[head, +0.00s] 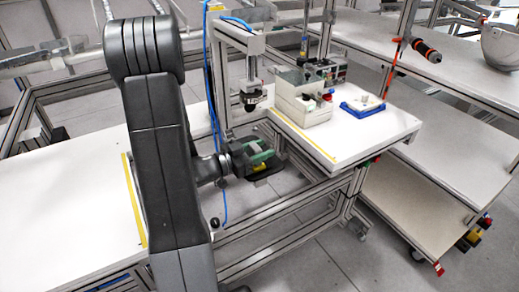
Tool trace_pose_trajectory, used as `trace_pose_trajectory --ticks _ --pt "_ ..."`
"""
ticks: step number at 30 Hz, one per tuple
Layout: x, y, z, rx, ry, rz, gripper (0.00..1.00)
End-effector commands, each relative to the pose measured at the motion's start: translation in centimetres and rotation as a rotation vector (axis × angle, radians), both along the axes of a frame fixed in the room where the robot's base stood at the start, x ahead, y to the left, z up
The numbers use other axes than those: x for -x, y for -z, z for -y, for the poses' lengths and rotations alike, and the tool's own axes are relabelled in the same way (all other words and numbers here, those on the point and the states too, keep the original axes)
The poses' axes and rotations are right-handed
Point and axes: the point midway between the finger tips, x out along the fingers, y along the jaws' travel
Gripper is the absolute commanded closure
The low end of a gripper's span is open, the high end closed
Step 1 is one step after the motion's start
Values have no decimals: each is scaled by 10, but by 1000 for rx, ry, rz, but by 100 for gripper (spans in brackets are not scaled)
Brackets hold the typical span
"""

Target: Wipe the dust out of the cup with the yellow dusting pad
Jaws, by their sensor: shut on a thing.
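My gripper (268,163) is at the middle of the head view, at the end of my dark arm. It is in the gap between the left bench and the right-hand table, over the floor. A small yellow patch, apparently the dusting pad (261,169), shows at the jaws, and my gripper is shut on it. Most of the pad is hidden by the jaws. I cannot clearly make out the cup. A blue tray (350,110) with a white piece (369,101) on it sits on the right-hand table, but I cannot tell if that piece is the cup.
A beige machine (303,101) stands on the table (345,149), left of the tray. A metal post with a dark tool head (253,98) rises behind my gripper. Blue cables hang nearby. A grey bowl-like shell (502,47) and an orange-black tool (427,50) are far right.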

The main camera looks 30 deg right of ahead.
Motion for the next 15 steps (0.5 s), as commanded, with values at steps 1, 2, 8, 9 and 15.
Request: trace_pose_trajectory --ticks 1,2,8,9,15 --pt "0 0 0 0 0 0 85" --pt "0 0 0 0 0 0 85" --pt "-2 0 0 0 0 0 85" --pt "-3 0 0 1 0 0 85" --pt "-13 0 -1 1 -1 1 85"
